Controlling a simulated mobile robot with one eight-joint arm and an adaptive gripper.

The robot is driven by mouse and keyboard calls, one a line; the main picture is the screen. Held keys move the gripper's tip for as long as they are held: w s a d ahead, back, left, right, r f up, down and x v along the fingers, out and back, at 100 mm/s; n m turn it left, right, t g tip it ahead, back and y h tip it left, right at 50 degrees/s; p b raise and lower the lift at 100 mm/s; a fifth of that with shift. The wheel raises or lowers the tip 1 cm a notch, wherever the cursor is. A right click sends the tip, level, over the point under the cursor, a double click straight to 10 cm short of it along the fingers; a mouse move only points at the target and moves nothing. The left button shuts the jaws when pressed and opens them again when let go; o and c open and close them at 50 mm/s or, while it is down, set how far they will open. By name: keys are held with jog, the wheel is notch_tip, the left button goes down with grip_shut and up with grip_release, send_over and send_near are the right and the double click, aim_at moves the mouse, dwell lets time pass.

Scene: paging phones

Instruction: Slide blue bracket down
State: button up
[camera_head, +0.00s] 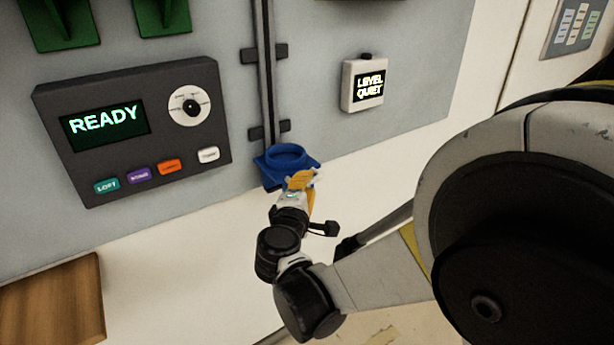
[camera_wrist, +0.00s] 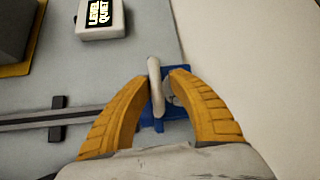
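The blue bracket (camera_head: 284,160) sits at the lower end of a dark vertical rail (camera_head: 266,75) on the grey wall panel, near the panel's bottom edge. Its top has a round cup-like opening. My gripper (camera_head: 303,180), with yellow fingers, is at the bracket's lower right side. In the wrist view my gripper (camera_wrist: 162,78) has its fingertips close together, with pale grey parts between them, in front of the blue bracket (camera_wrist: 158,112). The fingers partly hide the bracket. I cannot tell whether they grip part of it.
A dark console (camera_head: 135,130) reading READY, with a dial and coloured buttons, is left of the rail. A small white box (camera_head: 364,84) reading LEVEL QUIET is to the right. Green holders (camera_head: 60,22) are at upper left. A wooden surface (camera_head: 55,303) is at lower left.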

jog(key=v, duration=1.2)
jog(key=s+d+f+m+g, duration=0.2)
jog(key=d+m+g, duration=0.15)
jog(key=d, duration=0.45)
jog(key=s+d+f+m+g, duration=0.25)
jog(key=d+m, duration=0.25)
jog(key=d, duration=0.4)
jog(key=s+d+m+g+y, duration=0.2)
jog(key=s+d+m+y, duration=0.1)
jog(key=s+m, duration=0.5)
jog(key=s+d, duration=0.1)
jog(key=s, duration=0.2)
jog(key=shift+f+m+g, duration=0.3)
jog(key=shift+m+g, duration=0.05)
jog(key=shift+g, duration=0.05)
jog(key=shift+w, duration=0.1)
